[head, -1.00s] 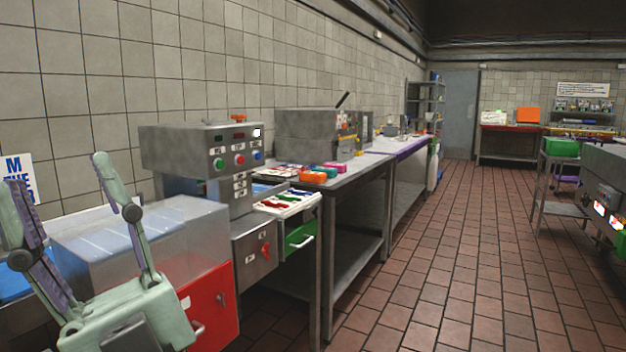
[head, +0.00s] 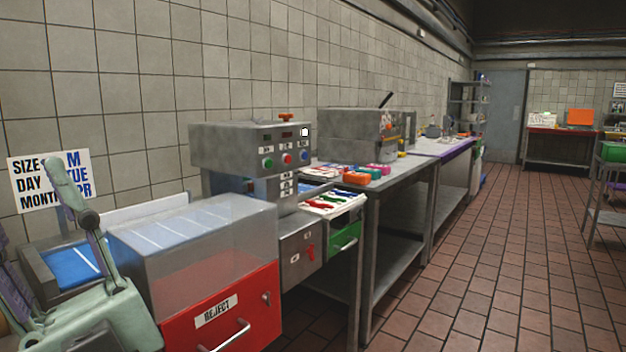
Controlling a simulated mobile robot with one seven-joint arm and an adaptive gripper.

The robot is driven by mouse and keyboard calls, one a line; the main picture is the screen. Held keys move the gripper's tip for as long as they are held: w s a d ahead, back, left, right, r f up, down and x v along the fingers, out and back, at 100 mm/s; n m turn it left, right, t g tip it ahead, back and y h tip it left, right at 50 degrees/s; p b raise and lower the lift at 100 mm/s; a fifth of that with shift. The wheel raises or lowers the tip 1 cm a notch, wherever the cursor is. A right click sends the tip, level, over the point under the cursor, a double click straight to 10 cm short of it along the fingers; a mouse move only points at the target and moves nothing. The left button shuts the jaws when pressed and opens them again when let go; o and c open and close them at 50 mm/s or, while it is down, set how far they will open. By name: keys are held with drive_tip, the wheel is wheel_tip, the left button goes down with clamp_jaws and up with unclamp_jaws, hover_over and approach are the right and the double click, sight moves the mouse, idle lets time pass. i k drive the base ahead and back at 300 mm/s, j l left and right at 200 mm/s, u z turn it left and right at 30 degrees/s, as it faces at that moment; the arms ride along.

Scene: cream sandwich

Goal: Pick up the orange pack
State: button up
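A small orange pack (head: 357,178) lies on the metal table (head: 397,181) in the middle of the head view. It lies among several other small coloured packs, with red and pink ones close to it.
The machine with the clear cover (head: 190,250) and red reject drawer (head: 225,312) stands close by. A control box (head: 250,148) rises beyond it. A larger orange object (head: 579,117) sits on a far red table (head: 560,133). The tiled floor (head: 480,270) to the right is clear.

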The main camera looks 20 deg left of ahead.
sight(351, 177)
drive_tip(key=i+l+u, duration=0.15)
drive_tip(key=i+u, duration=0.2)
drive_tip(key=i, duration=0.2)
drive_tip(key=i+l+u, duration=0.35)
drive_tip(key=i, duration=0.15)
drive_tip(key=i+l, duration=0.5)
drive_tip(key=i, duration=0.25)
drive_tip(key=i+l+u, duration=0.15)
drive_tip(key=i+l, duration=0.4)
drive_tip(key=i, duration=0.15)
drive_tip(key=i+l, duration=0.6)
drive_tip(key=i, duration=0.15)
